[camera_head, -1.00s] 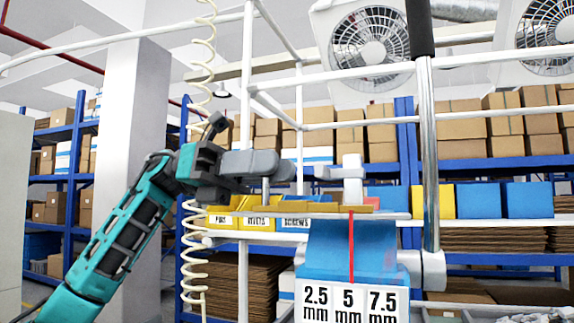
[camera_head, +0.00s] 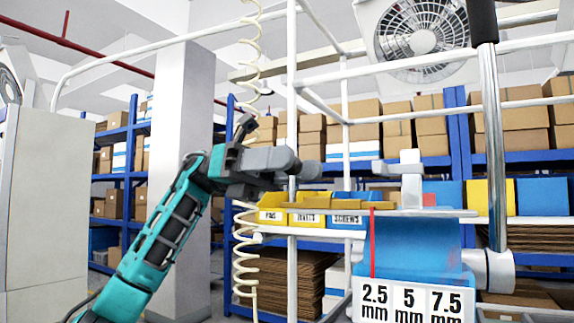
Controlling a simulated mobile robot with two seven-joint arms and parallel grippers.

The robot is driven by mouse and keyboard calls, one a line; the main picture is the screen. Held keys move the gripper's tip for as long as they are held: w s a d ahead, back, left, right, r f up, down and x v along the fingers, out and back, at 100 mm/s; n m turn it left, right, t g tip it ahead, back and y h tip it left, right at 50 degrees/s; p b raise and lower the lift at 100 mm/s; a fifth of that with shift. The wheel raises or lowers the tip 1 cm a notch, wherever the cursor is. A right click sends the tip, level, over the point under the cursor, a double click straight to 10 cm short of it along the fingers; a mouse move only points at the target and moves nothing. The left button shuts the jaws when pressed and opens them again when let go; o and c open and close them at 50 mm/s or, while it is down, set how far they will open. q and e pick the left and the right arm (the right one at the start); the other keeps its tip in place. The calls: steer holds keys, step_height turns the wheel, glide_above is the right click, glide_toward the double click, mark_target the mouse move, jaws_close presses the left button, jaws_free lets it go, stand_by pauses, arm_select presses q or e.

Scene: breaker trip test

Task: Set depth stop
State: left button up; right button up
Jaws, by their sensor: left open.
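A white scale plate (camera_head: 405,303) reads 2.5 mm, 5 mm and 7.5 mm and hangs on a blue block (camera_head: 425,248). A thin red pointer (camera_head: 372,243) hangs over its left part, in line with the 2.5 mm label. A tan bar (camera_head: 340,206) lies on a thin light ledge above the scale. My left gripper (camera_head: 300,168), on a teal arm, is open above the bar's left end, at a short grey upright peg (camera_head: 292,188). Whether the fingers touch the peg is not clear. My right gripper is out of view.
A white upright post (camera_head: 411,180) stands behind the bar. A dark-handled metal lever (camera_head: 494,140) rises at the right. Yellow and blue labelled bins (camera_head: 308,210) sit behind the bar. White frame tubes (camera_head: 346,100) and a coiled cable (camera_head: 247,150) are close to my left arm.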

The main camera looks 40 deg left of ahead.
arm_select(q)
steer(key=a+p, duration=0.1)
steer(key=a, duration=1.2)
steer(key=shift+s+p, duration=0.25)
steer(key=shift+p, duration=0.15)
